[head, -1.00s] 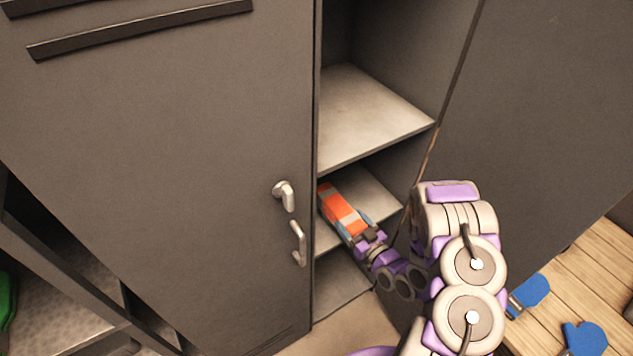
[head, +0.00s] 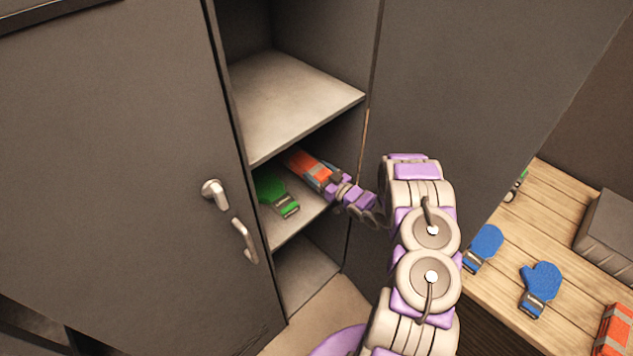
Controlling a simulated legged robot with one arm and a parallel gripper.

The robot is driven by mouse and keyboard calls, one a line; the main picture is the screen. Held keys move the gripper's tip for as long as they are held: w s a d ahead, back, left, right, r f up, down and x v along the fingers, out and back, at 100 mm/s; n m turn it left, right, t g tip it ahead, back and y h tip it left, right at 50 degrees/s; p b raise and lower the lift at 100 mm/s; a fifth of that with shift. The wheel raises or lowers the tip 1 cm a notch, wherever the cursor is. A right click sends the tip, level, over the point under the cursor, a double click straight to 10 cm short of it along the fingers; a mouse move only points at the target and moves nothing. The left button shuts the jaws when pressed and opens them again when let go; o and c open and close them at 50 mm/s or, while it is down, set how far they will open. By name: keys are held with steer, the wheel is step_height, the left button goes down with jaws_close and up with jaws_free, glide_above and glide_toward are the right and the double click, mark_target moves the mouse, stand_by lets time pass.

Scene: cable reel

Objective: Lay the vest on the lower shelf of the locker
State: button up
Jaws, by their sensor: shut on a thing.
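The orange vest with grey stripes (head: 308,166) is a folded bundle inside the open locker, between the two shelves. My gripper (head: 335,182) is shut on its near right end. The lower shelf (head: 295,228) is under it; I cannot tell whether the vest touches the shelf. The vest's far end is partly hidden under the upper shelf's edge. The locker (head: 240,75) stands with its compartments facing me.
A green mitten (head: 272,190) lies on the lower shelf, left of the vest. The upper shelf (head: 290,100) is bare. A wooden bench (head: 510,275) at right holds blue mittens (head: 541,283), another orange bundle (head: 614,328) and a dark box (head: 608,230).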

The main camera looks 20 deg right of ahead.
steer(key=shift+d+f+b, duration=0.25)
steer(key=shift+f+b, duration=0.05)
steer(key=shift+f, duration=0.65)
steer(key=shift+a+f+b, duration=0.3)
steer(key=shift+a+f, duration=0.45)
steer(key=shift+f, duration=0.1)
steer(key=shift+a+r, duration=0.15)
steer(key=shift+a, duration=0.3)
steer(key=o, duration=1.1)
steer(key=shift+d, duration=0.65)
steer(key=shift+o, duration=0.4)
steer(key=shift+d, duration=0.35)
steer(key=shift+s+a, duration=0.2)
steer(key=shift+a, duration=0.1)
steer(key=shift+s+a, duration=0.1)
steer(key=shift+s, duration=0.25)
steer(key=b+v, duration=0.4)
steer(key=v, duration=0.7)
